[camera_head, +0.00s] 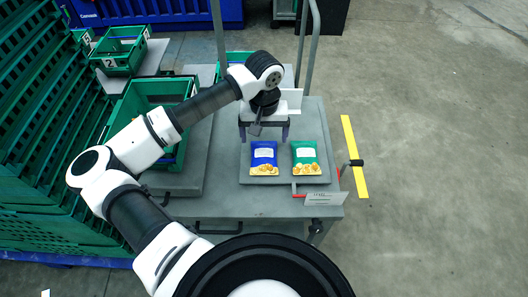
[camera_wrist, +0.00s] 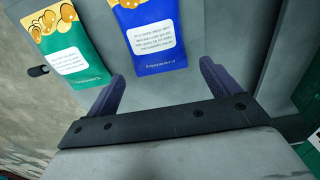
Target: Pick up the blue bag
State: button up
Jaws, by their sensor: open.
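The blue bag (camera_head: 264,158) lies flat on the grey cart top, with a white label and a yellow food picture along its near end. In the wrist view the blue bag (camera_wrist: 148,38) lies beyond the space between the two fingers. My gripper (camera_head: 264,133) is open and empty, just behind the bag's far end in the head view. In the wrist view its two purple fingers (camera_wrist: 162,85) are spread wide, and neither is seen touching the bag. Its height above the cart is hard to tell.
A green bag (camera_head: 305,158) lies close beside the blue bag on the right; it also shows in the wrist view (camera_wrist: 70,40). A green crate (camera_head: 167,92) stands on the left. The grey cart (camera_head: 240,205) has free room in front of the bags. A sign (camera_head: 325,198) sits at its front edge.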

jog(key=shift+f, duration=1.2)
jog(key=c, duration=1)
jog(key=shift+r, duration=0.1)
notch_tip(320, 180, up, 19)
jog(key=b, duration=0.5)
jog(key=shift+b, duration=0.4)
